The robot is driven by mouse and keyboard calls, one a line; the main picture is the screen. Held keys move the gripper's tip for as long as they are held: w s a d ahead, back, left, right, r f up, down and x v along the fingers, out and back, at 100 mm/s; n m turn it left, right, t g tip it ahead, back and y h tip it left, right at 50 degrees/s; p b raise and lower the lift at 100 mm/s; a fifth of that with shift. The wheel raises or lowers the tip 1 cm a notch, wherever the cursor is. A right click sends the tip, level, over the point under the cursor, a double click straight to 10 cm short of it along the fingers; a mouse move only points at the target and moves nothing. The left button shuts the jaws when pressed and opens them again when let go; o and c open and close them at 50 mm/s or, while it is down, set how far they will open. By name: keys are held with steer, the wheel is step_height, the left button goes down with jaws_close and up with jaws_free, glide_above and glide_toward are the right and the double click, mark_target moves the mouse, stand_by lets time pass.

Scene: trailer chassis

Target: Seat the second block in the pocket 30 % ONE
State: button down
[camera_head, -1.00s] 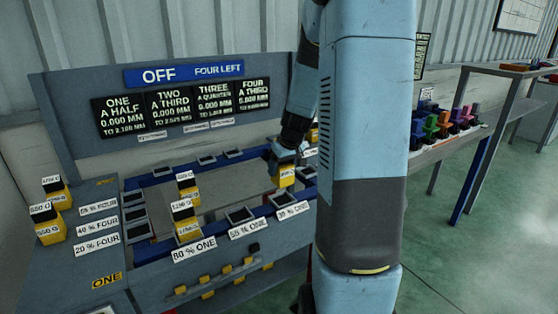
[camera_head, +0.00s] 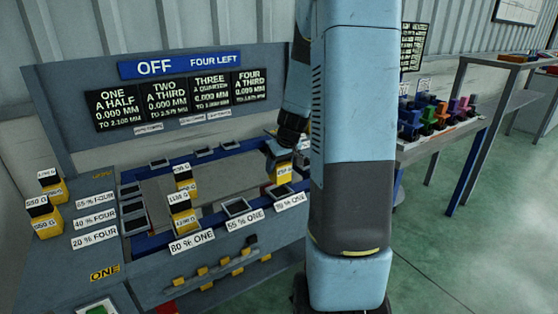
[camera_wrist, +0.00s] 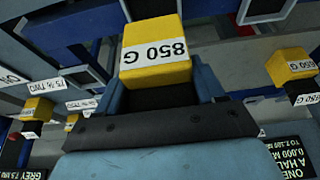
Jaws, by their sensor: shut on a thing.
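In the head view the held block (camera_head: 284,174) is near the right end of the frame, above and behind the label reading about "30 % ONE" (camera_head: 289,201). My arm hides the area right of it. Another yellow block (camera_head: 181,222) with a dark top stands by the "80 % ONE" label (camera_head: 192,241).
An open dark pocket (camera_head: 235,207) lies by the "55 % ONE" label (camera_head: 243,220). Another labelled block (camera_head: 183,187) stands inside the frame. More weights (camera_head: 45,222) stand on the left panel. Another block (camera_wrist: 290,66) shows at the wrist view's right.

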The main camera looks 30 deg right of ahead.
mark_target(280, 177)
steer(key=shift+f, duration=1.5)
steer(key=shift+f, duration=1.15)
stand_by(1.3)
steer(key=shift+c, duration=0.2)
jaws_free()
steer(key=shift+s+f, duration=0.1)
steer(key=v, duration=1.3)
steer(key=shift+r, duration=0.35)
steer(key=shift+s, duration=0.1)
